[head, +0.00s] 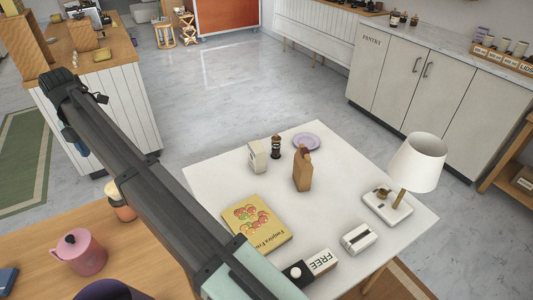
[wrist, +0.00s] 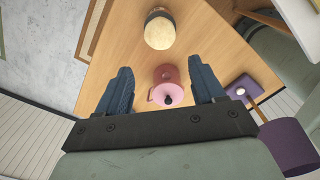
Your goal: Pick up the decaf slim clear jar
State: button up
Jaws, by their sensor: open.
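No label reading decaf is legible in either view. A slim, dark-filled jar (head: 275,148) with a black top stands upright on the white table in the head view; its label is too small to read. Small dark jars (head: 394,18) also stand on the far pantry counter. My gripper (wrist: 160,66) is open and empty in the wrist view, its two blue fingers spread above a wooden counter. A pink pot (wrist: 168,88) shows between the fingers, apart from them. In the head view only part of a blue finger (head: 76,141) shows beneath my arm.
The white table (head: 215,175) holds a white carton (head: 258,156), brown bag (head: 303,170), purple plate (head: 306,141), yellow book (head: 256,223) and lamp (head: 419,163). A round-lidded jar (wrist: 158,30) stands on the wooden counter (wrist: 205,40). Open floor lies beyond the table.

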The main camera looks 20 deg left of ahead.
aim_at(271, 154)
jog(key=w+d+f+m+g+y, duration=0.2)
jog(key=w+d+m+y, duration=0.2)
jog(key=w+d+m, duration=0.8)
jog(key=w+d+f+m+g+y, duration=0.2)
jog(key=w+d+m+g+y, duration=0.15)
jog(key=w+d+m, duration=0.8)
jog(key=w+d+r+m+t+y, duration=0.2)
jog(key=w+d+m+y, duration=0.3)
jog(key=d+m, duration=0.5)
jog(key=w+d+r+m+t+y, duration=0.1)
jog(key=w+d+m+t+y, duration=0.1)
jog(key=w+d+m, duration=0.7)
jog(key=w+d+r+m+t+y, duration=0.2)
jog(key=w+d+m+y, duration=0.2)
jog(key=d+m, duration=0.8)
jog(key=shift+h, duration=0.25)
notch_tip(271, 154, down, 24)
jog(key=shift+a+f, duration=0.1)
jog(key=shift+a, duration=0.05)
jog(key=shift+f, duration=0.35)
jog(key=shift+a+f, duration=0.1)
jog(key=shift+a, duration=0.2)
jog(key=a, duration=0.8)
jog(key=shift+w, duration=0.1)
jog(key=shift+w+a, duration=0.2)
jog(key=shift+a, duration=1.1)
jog(key=shift+w+a, duration=0.2)
jog(key=shift+a, duration=1.1)
jog(key=shift+c, duration=0.4)
jog(key=c, duration=1)
